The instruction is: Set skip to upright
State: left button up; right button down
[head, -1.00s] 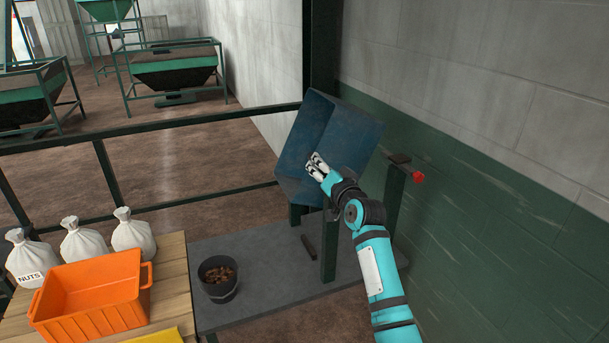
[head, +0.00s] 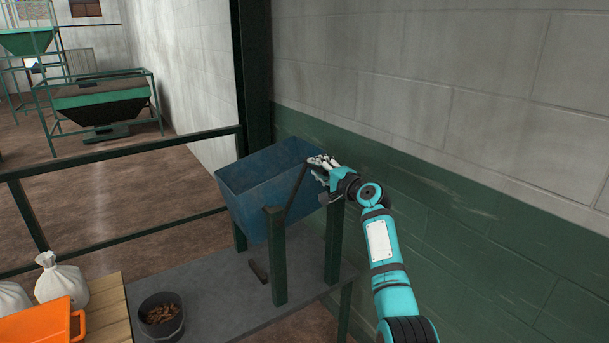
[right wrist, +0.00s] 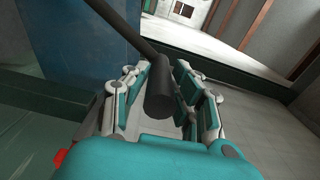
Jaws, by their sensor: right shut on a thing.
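The blue skip (head: 262,205) sits on its dark green posts with its open top facing up; it looks about level. My right gripper (head: 320,162) is at the handle's upper end, near the skip's top right corner. In the right wrist view the dark handle's round grip (right wrist: 160,92) lies between the fingers, and the gripper is shut on it. The skip's blue side (right wrist: 80,40) shows behind at upper left. My left gripper is not in view.
The grey platform (head: 215,290) under the skip carries a dark bucket of brown pieces (head: 161,316) and a small dark bar (head: 259,271). A green and grey wall (head: 450,215) is close on the right. A dark rail (head: 120,161) runs behind.

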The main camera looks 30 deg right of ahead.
jog(key=shift+d+f+m+b, duration=0.5)
jog(key=shift+d+f+m, duration=0.15)
jog(key=shift+d, duration=0.25)
jog(key=shift+d+f+m+b, duration=0.55)
jog(key=shift+d+m, duration=0.1)
jog(key=shift+d, duration=0.25)
jog(key=c, duration=1.1)
grip_release()
jog(key=shift+w+d, duration=0.1)
jog(key=shift+f, duration=0.1)
jog(key=s, duration=1.2)
jog(key=shift+d, duration=0.2)
